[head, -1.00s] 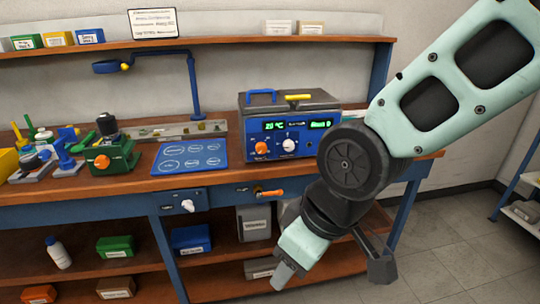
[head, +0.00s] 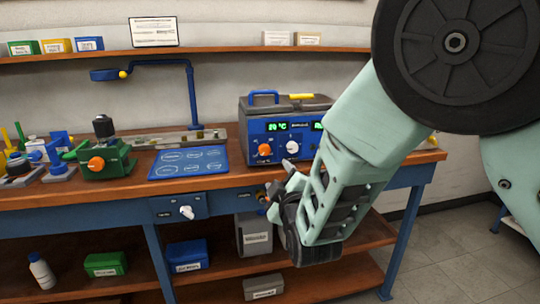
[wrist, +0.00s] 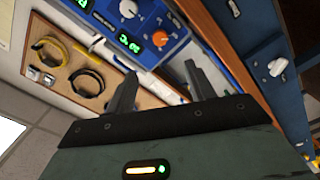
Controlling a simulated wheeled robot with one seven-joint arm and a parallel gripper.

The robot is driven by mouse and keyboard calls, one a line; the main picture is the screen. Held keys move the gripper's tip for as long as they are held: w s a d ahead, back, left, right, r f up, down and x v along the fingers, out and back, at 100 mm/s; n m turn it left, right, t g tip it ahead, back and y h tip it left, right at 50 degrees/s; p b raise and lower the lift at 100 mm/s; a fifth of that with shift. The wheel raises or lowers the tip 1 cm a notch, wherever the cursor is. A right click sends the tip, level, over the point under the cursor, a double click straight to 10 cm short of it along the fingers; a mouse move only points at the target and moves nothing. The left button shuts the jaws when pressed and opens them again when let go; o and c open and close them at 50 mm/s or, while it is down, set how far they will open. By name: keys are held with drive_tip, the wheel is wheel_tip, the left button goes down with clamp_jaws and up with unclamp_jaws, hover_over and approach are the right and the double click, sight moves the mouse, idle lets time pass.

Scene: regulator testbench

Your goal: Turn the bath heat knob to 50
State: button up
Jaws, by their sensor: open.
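The bath unit (head: 262,128) is a blue-fronted box with a grey lid on the bench. An orange knob (head: 264,149) sits under its left green display (head: 275,126), which shows a value in °C too small to read surely. A white knob (head: 291,147) sits to the right. The labels are too small to show which is the heat knob. My gripper (head: 282,205) is open and empty, below and in front of the unit near the bench edge. In the wrist view the orange knob (wrist: 160,39) lies beyond the fingertips (wrist: 160,72), apart from them.
A blue mat (head: 188,162) and a green device with an orange knob (head: 97,163) lie left of the bath unit. A white knob (head: 187,212) is on the bench front. My arm hides the unit's right side. A blue lamp arm (head: 190,95) stands behind.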

sight(265, 151)
drive_tip(key=p+x, duration=0.1)
drive_tip(key=x, duration=1.5)
drive_tip(key=shift+w, duration=0.1)
drive_tip(key=c, duration=1)
